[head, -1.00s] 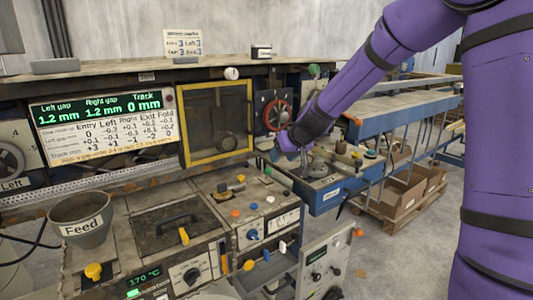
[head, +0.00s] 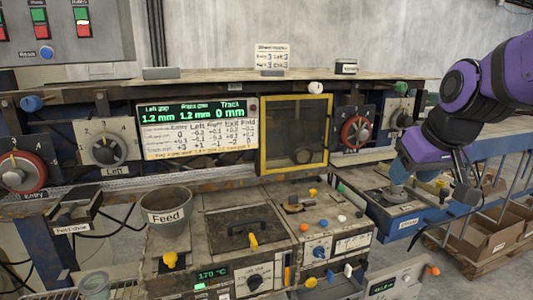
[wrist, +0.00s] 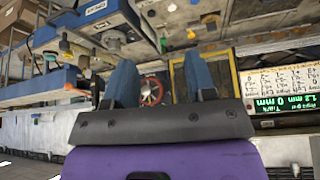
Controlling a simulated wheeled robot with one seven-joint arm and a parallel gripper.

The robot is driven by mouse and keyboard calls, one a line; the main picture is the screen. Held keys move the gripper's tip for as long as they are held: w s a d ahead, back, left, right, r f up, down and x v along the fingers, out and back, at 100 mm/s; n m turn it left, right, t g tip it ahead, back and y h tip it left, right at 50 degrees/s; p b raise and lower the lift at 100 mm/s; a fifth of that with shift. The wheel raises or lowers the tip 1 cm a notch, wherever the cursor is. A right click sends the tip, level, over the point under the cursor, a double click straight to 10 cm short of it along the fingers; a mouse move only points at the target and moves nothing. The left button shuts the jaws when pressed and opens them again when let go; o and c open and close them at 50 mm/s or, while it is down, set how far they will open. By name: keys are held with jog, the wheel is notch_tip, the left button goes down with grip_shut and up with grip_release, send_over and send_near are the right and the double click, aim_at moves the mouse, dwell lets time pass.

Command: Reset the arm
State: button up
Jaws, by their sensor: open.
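My purple arm reaches in from the right in the head view. My gripper (head: 432,184) has blue fingers and hangs in the air before the right part of the machine, above the blue-framed bench (head: 398,218). In the wrist view my gripper (wrist: 158,85) shows its two blue fingers spread wide apart. Nothing is between them. Beyond them the red handwheel (wrist: 151,91) shows in the background.
A green-lettered display panel (head: 196,129) reads gaps of 1.2 mm and track 0 mm. A yellow-framed window (head: 294,133) is beside it. A Feed cup (head: 166,215) stands on the front console. Cardboard boxes (head: 478,241) sit low at the right.

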jog(key=s+d+m, duration=0.1)
jog(key=s+d, duration=0.2)
jog(key=s, duration=1.2)
jog(key=shift+s+d+r+m+g+h, duration=0.15)
jog(key=shift+d+r+m+g+h, duration=0.15)
jog(key=shift+d+r+h, duration=0.1)
dwell(0.5)
